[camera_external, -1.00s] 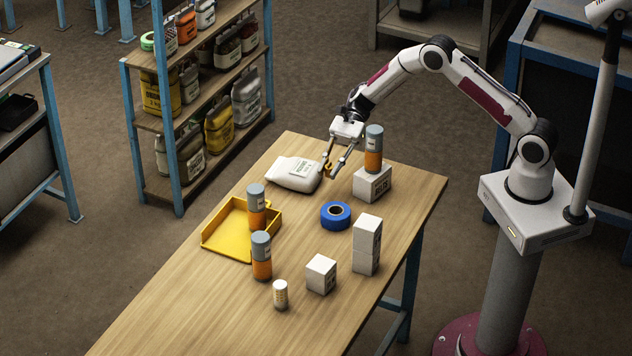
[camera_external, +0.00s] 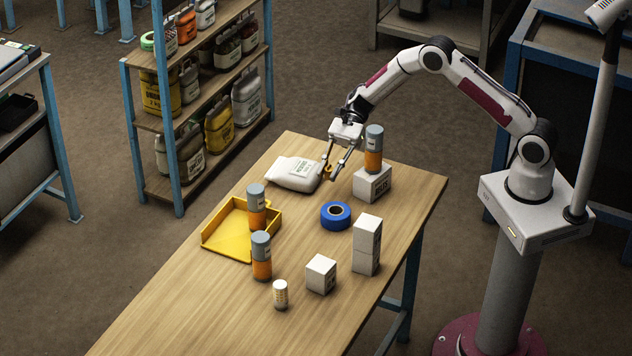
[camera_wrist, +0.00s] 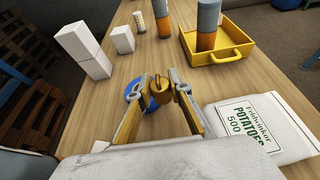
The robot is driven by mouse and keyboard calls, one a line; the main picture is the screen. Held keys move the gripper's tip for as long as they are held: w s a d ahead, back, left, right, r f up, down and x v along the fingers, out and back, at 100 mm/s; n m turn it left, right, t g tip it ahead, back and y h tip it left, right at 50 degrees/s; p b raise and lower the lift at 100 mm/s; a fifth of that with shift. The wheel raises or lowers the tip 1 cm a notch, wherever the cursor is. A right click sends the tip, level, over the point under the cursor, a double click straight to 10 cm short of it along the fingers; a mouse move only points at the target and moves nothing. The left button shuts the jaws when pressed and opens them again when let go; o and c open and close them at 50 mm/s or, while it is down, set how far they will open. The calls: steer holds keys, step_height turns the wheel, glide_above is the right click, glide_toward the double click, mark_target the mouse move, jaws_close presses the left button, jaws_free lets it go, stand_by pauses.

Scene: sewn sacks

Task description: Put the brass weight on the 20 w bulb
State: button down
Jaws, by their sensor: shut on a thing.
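My gripper (camera_external: 329,172) is over the far part of the table, between the white sack and the box that bears a canister. It is shut on the brass weight (camera_wrist: 160,89), which shows golden between the fingertips in the wrist view. The weight's height above the table is hard to tell. White boxes stand on the table: one (camera_external: 372,186) under an orange and grey canister, a stack of two (camera_external: 367,246), and a single one (camera_external: 321,274). Their print is too small to read, so I cannot tell which is the 20 w bulb.
The potato sack (camera_external: 293,174) lies beside my gripper. A blue tape roll (camera_external: 335,215), a yellow tray (camera_external: 226,243), a canister (camera_external: 261,257) and a small pale cylinder (camera_external: 280,294) are on the table. The canister (camera_external: 374,150) on the box stands close to my gripper.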

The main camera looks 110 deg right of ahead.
steer(key=w+a+r, duration=0.3)
steer(key=w+a, duration=0.3)
steer(key=a, duration=0.7)
steer(key=w+a+r+n+g+y, duration=0.1)
steer(key=w+a+r, duration=0.2)
steer(key=w+a, duration=0.7)
steer(key=w+a+r, duration=0.3)
steer(key=a, duration=1.2)
steer(key=m+t+h, duration=0.4)
steer(key=m+h, duration=0.2)
glide_above(280, 284)
steer(key=shift+r, duration=0.1)
steer(key=shift+f, duration=3.15)
steer(key=shift+f, duration=1.85)
